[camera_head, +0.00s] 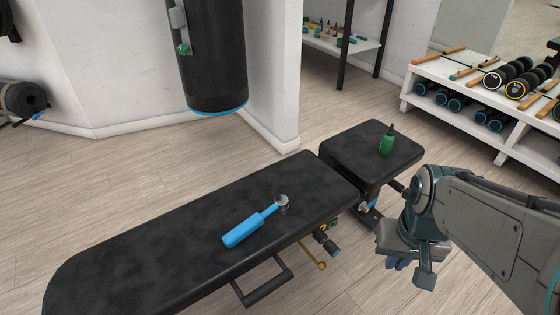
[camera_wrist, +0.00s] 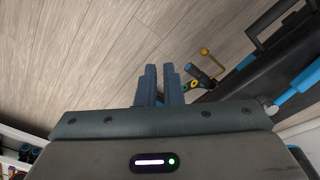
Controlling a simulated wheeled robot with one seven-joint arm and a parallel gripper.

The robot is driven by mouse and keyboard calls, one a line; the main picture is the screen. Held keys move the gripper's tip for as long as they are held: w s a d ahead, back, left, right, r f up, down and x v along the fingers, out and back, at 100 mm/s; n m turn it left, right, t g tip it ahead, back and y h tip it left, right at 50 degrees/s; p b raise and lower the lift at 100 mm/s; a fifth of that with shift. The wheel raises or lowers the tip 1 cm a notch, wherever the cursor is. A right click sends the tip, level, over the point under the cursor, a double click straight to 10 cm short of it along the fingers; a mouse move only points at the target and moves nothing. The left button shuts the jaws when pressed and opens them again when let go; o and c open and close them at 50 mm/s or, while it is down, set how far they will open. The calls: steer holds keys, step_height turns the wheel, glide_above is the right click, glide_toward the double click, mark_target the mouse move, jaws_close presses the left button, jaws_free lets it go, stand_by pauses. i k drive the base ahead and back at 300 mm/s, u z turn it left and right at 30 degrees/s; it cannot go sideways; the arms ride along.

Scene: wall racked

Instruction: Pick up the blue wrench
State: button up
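The blue wrench (camera_head: 243,231) lies on the long black bench pad (camera_head: 150,250). Its metal head points toward the upper right in the head view. In the wrist view, a blue handle (camera_wrist: 304,78) with a silver end at the right edge looks like the same wrench, partly cut off. My gripper (camera_head: 398,264) hangs beyond the bench's right side, apart from the wrench and pointing down. In the wrist view my gripper's two fingers (camera_wrist: 160,85) are close together with a thin gap and nothing between them.
A green bottle (camera_head: 386,141) stands on the shorter bench pad (camera_head: 350,150). A yellow-tipped adjusting lever (camera_head: 321,265) sticks out under the bench near my gripper. A black punching bag (camera_head: 213,60) hangs behind the bench. A white dumbbell rack (camera_head: 440,105) stands at right. Floor is clear between.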

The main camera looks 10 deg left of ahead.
mark_target(243, 230)
steer(key=z, duration=0.05)
steer(key=k, duration=0.5)
steer(key=u, duration=1.4)
steer(key=i, duration=0.7)
steer(key=z, duration=1)
